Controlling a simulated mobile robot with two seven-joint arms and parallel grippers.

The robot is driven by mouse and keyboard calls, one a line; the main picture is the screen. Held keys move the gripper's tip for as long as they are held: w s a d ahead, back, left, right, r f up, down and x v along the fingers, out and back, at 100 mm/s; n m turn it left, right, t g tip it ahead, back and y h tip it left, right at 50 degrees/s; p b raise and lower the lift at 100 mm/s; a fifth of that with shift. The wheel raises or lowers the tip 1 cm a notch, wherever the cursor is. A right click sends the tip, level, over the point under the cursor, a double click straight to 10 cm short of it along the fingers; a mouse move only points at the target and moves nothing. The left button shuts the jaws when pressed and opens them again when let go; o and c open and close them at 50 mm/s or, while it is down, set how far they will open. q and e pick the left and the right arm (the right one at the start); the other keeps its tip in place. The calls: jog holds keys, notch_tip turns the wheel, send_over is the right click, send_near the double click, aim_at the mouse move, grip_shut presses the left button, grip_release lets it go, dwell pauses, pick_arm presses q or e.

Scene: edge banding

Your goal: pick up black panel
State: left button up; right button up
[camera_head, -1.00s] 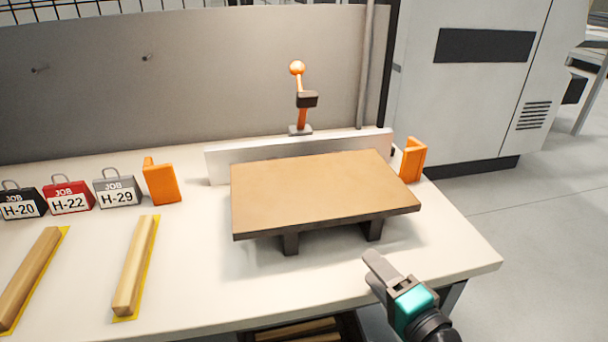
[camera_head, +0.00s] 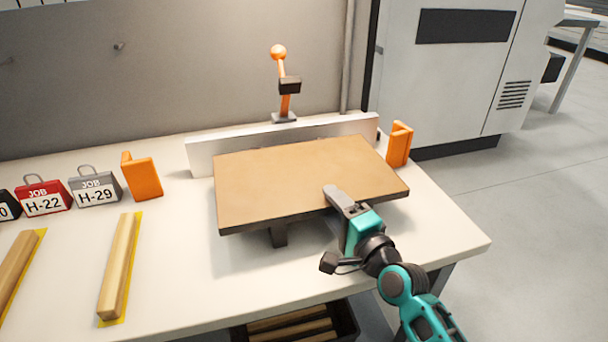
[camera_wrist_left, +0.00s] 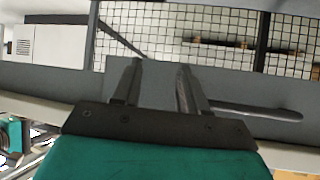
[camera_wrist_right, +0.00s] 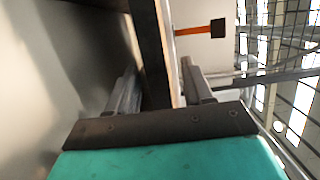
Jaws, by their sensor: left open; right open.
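The panel (camera_head: 290,180) has a tan top and dark edges. It lies flat, raised on dark supports (camera_head: 278,236) on the white bench. My right gripper (camera_head: 335,194) is at the panel's near edge, right of its middle, with one finger above the top face. In the right wrist view the panel's dark edge (camera_wrist_right: 152,50) stands between the two open fingers; whether either finger touches it cannot be told. My left gripper (camera_wrist_left: 157,80) is open and empty in the left wrist view, with no panel there; it is outside the head view.
A metal fence (camera_head: 285,142) runs behind the panel, with an orange-knobbed lever clamp (camera_head: 284,90) behind it. Orange blocks (camera_head: 142,177) (camera_head: 399,144) flank it. Job tags (camera_head: 96,187) and wooden strips (camera_head: 118,265) lie left. A dark bin (camera_head: 345,318) is below the bench.

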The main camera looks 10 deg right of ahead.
aim_at(324, 197)
jog(key=shift+x, duration=1.9)
jog(key=shift+c, duration=0.5)
jog(key=shift+f, duration=0.1)
grip_shut()
jog(key=shift+r, duration=0.3)
